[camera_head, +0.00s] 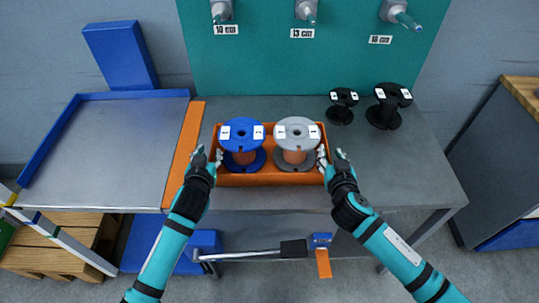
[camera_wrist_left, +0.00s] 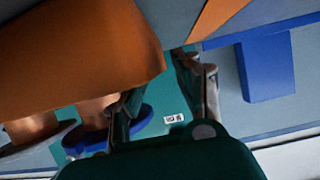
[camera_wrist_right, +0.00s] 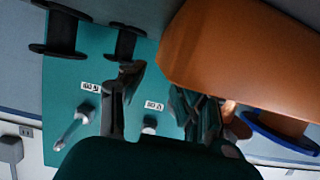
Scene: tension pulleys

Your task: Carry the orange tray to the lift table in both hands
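The orange tray (camera_head: 262,178) sits on the grey bench and holds a blue spool (camera_head: 240,133) and a grey spool (camera_head: 297,131), side by side and upright. My left gripper (camera_head: 207,156) is open at the tray's left end, and my right gripper (camera_head: 332,157) is open at its right end. Each appears to have one finger at the inner side of the end wall and one outside. The tray also fills part of the left wrist view (camera_wrist_left: 80,50) and right wrist view (camera_wrist_right: 240,55). Contact cannot be told. A grey-topped table (camera_head: 105,140), likely the lift table, stands left.
An orange strip (camera_head: 184,150) lies between the left table and the bench (camera_head: 420,165). The left table has a blue rim (camera_head: 50,138) and a clear top. Two black spools (camera_head: 388,108) stand at the bench's back right. Pegs (camera_head: 306,12) project from the teal panel.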

